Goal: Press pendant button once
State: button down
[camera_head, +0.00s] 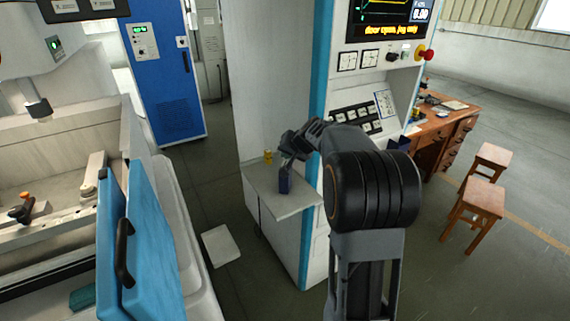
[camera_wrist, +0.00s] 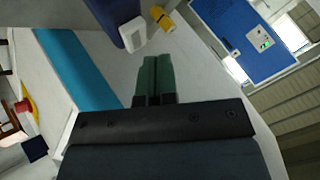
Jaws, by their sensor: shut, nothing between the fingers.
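My gripper (camera_head: 289,154) is over the small grey shelf (camera_head: 300,200) on the machine's side in the head view. In the wrist view its two green fingers (camera_wrist: 154,62) are shut together with nothing between them. A dark blue upright block (camera_head: 285,183) is on the shelf, below the gripper; it also shows at the top of the wrist view (camera_wrist: 108,20), beyond and left of the fingertips. A small white piece (camera_wrist: 132,36) is beside it there. I cannot make out a button on the block or tell whether it is the pendant.
A small yellow item (camera_head: 268,157) is at the back of the shelf. The control panel (camera_head: 360,118) with several keys and a red stop knob (camera_head: 425,53) is to the right. A blue machine door (camera_head: 145,245) is at left. Wooden stools (camera_head: 480,203) are at right.

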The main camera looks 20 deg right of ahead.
jog(key=shift+f+b, duration=0.3)
jog(key=shift+b, duration=0.05)
jog(key=shift+f+b, duration=0.15)
jog(key=shift+b, duration=0.15)
jog(key=shift+f+b, duration=0.4)
jog(key=shift+b, duration=0.05)
dwell(0.8)
jog(key=shift+r, duration=0.1)
dwell(0.3)
jog(key=shift+r+p, duration=0.45)
jog(key=shift+r, duration=0.3)
jog(key=shift+r+p, duration=1.75)
jog(key=shift+r, duration=0.75)
